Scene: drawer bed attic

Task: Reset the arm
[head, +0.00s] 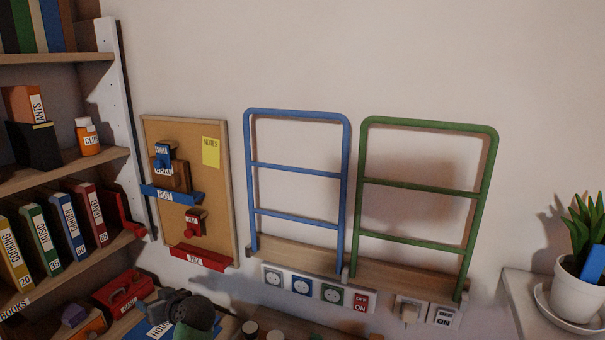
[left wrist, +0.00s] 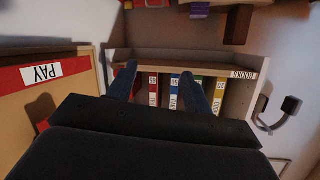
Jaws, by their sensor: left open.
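My left gripper (head: 180,302) shows at the bottom of the head view as a dark grey shape, low in front of the wall and right of the shelf. In the left wrist view its two dark fingers (left wrist: 160,82) stand apart with nothing held between them. Beyond them is a shelf with several upright books (left wrist: 173,91), which appear apart from the fingers. My right gripper is in neither view.
The bookshelf (head: 75,163) stands at left, with a cork board (head: 218,190) beside it. A blue rail (head: 296,169) and a green rail (head: 420,187) stand above wall switches (head: 331,293). A potted plant (head: 578,295) is at right. The upper wall is bare.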

